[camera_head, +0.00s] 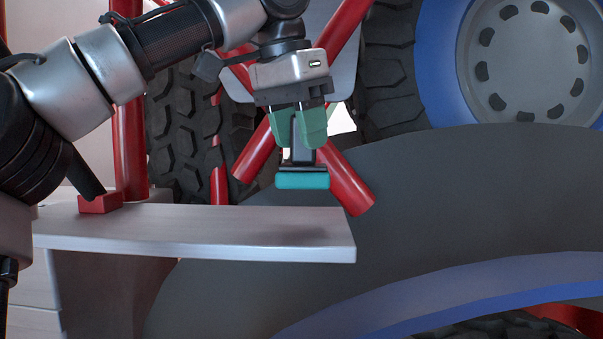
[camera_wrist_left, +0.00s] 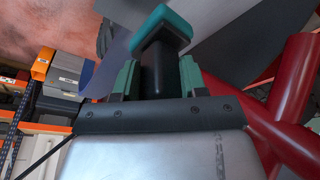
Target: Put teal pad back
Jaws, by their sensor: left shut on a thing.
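The teal pad (camera_head: 302,180) is a small teal block on the end of a dark handle (camera_head: 302,150). My left gripper (camera_head: 301,125) has green fingers and is shut on the dark handle, with the pad hanging below the fingertips. The pad is above and beyond the grey shelf (camera_head: 200,228) in the picture, apart from it as far as I can tell. In the left wrist view the pad (camera_wrist_left: 160,28) and its dark stem stick out between the green fingers of my left gripper (camera_wrist_left: 155,80). My right gripper is not in view.
Red tubes (camera_head: 347,180) cross close behind the gripper. Large tyres (camera_head: 180,140) stand behind, and a wheel with a blue rim (camera_head: 530,60) is at the upper right. A dark curved fender (camera_head: 450,220) fills the right. In the left wrist view, orange and grey bins (camera_wrist_left: 65,75) are at the left.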

